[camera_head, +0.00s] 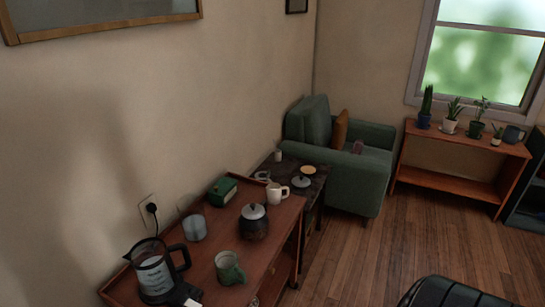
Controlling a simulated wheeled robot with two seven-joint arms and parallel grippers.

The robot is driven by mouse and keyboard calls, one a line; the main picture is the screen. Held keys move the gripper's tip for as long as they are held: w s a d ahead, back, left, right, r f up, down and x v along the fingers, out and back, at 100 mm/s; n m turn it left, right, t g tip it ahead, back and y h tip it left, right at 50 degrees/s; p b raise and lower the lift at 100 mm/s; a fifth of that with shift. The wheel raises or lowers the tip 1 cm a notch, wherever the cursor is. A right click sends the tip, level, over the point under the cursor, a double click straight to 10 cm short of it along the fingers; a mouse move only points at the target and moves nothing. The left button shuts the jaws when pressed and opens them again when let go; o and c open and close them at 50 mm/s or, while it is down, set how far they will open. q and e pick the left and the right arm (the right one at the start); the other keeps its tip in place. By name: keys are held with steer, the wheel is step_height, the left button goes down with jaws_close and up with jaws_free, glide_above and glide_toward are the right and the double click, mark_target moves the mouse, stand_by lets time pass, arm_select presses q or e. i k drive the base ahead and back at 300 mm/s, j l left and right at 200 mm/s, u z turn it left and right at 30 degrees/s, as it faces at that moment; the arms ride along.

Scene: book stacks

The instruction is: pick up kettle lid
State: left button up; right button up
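A dark round kettle or pot (254,228) stands on the wooden sideboard, and a light grey lid with a dark knob (253,211) sits on top of it. A second small round lid-like thing with a knob (301,182) lies on the dark side table behind; I cannot tell if it is a lid. An electric kettle (156,276) with a glass body and black handle stands at the sideboard's near left, by the wall; its top looks dark. Neither of my grippers is in view.
The sideboard (208,257) also holds a green mug (229,268), a clear glass (194,228), a green box (223,191) and a white mug (277,193). A green armchair (352,180) stands beyond. A black ribbed thing (450,293) shows at bottom right. Wooden floor (400,245) is open.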

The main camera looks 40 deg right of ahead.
mark_target(299, 182)
steer(key=z, duration=1.6)
steer(key=u, duration=1.05)
steer(key=l+u, duration=0.25)
steer(key=u, duration=0.2)
steer(key=l+u, duration=0.3)
steer(key=u, duration=0.2)
steer(key=k+l+u, duration=0.1)
steer(key=u, duration=0.35)
steer(key=k+l+u, duration=0.1)
steer(key=l+u, duration=0.25)
steer(key=u, duration=0.15)
